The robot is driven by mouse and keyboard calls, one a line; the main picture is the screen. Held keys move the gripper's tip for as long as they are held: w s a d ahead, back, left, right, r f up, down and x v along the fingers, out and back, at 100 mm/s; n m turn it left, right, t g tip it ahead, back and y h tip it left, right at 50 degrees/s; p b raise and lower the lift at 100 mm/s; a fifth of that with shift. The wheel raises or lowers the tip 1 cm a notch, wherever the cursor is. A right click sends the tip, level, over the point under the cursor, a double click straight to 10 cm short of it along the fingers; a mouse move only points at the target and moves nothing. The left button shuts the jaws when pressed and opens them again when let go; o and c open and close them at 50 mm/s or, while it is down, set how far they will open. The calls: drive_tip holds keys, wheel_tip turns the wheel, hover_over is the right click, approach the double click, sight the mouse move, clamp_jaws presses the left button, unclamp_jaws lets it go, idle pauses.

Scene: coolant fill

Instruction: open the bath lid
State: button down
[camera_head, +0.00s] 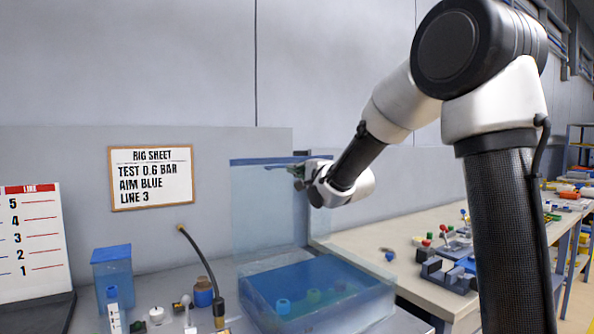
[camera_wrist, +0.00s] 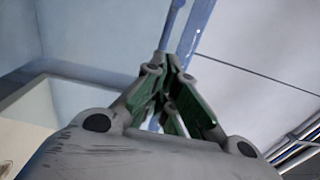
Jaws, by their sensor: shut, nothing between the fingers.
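The bath (camera_head: 375,295) is a clear box of blue liquid on the bench. Its lid (camera_head: 262,205) is a see-through pale blue panel with a darker blue top edge. The lid stands upright behind the bath, and the bath's top looks uncovered. My gripper (camera_head: 297,171) is at the lid's upper right corner. In the wrist view my gripper (camera_wrist: 168,72) has its green-padded fingers together and empty. A blue bar (camera_wrist: 190,35), probably the lid's edge, passes just beyond the fingertips. I cannot tell whether they touch it.
A small blue-topped container (camera_head: 112,268), a black hose (camera_head: 202,258) and small fittings stand left of the bath. A rig sheet (camera_head: 151,177) hangs on the wall. A side bench (camera_head: 375,235) at right carries several coloured parts. Small coloured pieces show in the bath.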

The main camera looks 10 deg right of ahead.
drive_tip(key=shift+w+a, duration=0.1)
drive_tip(key=shift+w, duration=0.2)
drive_tip(key=w+a+g, duration=0.1)
drive_tip(key=w+a, duration=0.1)
drive_tip(key=w, duration=0.4)
drive_tip(key=shift+r, duration=0.15)
drive_tip(key=shift+s, duration=0.15)
